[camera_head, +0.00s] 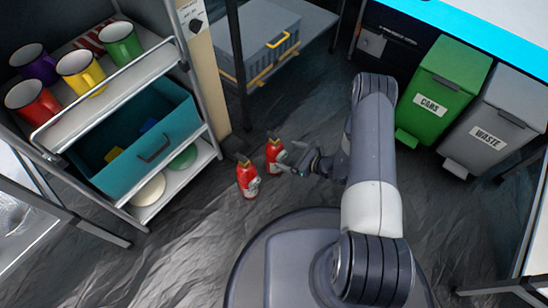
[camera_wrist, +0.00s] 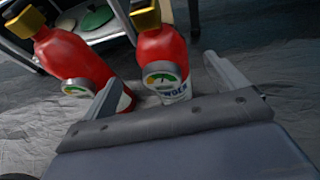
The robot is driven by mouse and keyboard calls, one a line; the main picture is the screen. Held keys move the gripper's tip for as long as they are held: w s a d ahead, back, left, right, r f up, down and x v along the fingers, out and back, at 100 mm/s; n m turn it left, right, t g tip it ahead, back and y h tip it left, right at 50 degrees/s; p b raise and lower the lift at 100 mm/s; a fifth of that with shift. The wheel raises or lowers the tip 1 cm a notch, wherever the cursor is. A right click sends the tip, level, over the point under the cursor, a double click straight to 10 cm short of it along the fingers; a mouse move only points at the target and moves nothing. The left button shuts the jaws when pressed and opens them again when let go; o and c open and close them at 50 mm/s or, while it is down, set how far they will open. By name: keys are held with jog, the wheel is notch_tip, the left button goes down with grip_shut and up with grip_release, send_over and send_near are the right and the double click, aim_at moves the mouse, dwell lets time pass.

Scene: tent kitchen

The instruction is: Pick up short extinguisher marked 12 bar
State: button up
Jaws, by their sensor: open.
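Two red fire extinguishers with yellow tops stand upright on the floor. The rear one (camera_head: 274,156) is close to my gripper (camera_head: 291,160); in the wrist view it (camera_wrist: 163,55) stands in front of and between the open fingers of my gripper (camera_wrist: 165,80). The front one (camera_head: 247,180) stands nearer the shelf cart; in the wrist view it (camera_wrist: 75,55) is at left, partly hidden behind the left finger. Each has a round gauge with a green part. The bar marking is not legible, and I cannot tell which is shorter.
A shelf cart (camera_head: 190,181) with mugs, a teal drawer and plates stands at left. A beige post (camera_head: 205,75) is behind the extinguishers. A green bin (camera_head: 443,88) and a grey bin (camera_head: 497,118) stand at right. The dark floor around the extinguishers is mostly clear.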

aim_at(275, 149)
jog(key=b+x, duration=0.3)
jog(key=x, duration=0.4)
jog(key=shift+w+a, duration=0.15)
jog(key=shift+w, duration=0.1)
grip_shut()
dwell(0.8)
